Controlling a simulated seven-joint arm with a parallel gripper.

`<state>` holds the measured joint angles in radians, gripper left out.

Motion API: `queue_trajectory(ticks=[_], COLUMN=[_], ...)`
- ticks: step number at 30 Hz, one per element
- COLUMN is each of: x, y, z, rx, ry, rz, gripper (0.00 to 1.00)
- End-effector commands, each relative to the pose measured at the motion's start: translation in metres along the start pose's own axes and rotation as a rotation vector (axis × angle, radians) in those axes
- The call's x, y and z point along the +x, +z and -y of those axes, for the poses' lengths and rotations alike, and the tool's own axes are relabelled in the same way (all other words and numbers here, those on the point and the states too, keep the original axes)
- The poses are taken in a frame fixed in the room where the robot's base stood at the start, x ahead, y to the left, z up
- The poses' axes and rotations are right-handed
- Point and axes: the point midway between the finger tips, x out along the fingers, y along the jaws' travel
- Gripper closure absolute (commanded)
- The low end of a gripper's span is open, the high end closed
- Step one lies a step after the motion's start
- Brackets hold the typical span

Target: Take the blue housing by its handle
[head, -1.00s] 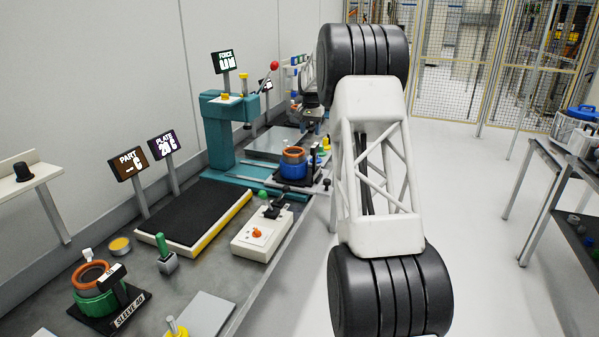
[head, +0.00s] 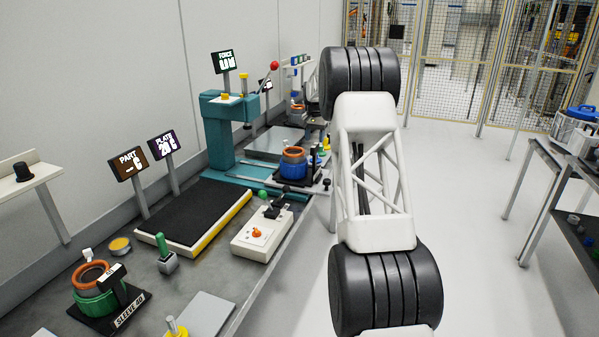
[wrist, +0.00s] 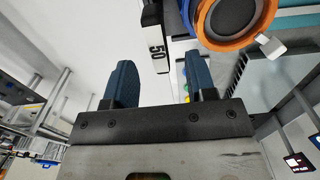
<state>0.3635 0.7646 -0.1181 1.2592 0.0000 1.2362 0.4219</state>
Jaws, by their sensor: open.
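The blue housing (head: 294,168) with an orange ring on top stands upright on a dark base on the bench in the head view. In the wrist view, the blue housing (wrist: 187,12) and its orange ring are at the top right, partly cut off by the frame. A black part with a white strip marked 50 (wrist: 158,52) shows left of it; I cannot tell if it is the handle. My gripper (wrist: 158,62) is open and empty, its dark blue fingers spread below the housing in the picture. My arm largely hides the gripper in the head view.
A green housing (head: 96,304) with an orange ring stands on a base marked SLEEVE 40 at the front left. A teal press (head: 221,145), a black mat (head: 190,215) and a control box (head: 262,236) are on the bench.

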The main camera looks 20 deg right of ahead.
Motion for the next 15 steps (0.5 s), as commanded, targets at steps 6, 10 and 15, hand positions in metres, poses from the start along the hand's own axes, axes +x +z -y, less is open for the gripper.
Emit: queue_trajectory(ticks=[6,10,15], x=[0.0113,0.0114,0.0124], y=[0.0001,0.0001,0.0002], z=[-0.0002,-0.0002,-0.0002], rx=[0.000,0.000,0.000], ry=[0.000,0.000,0.000], rz=[-0.001,-0.001,0.000], gripper=[0.49,0.49,0.49])
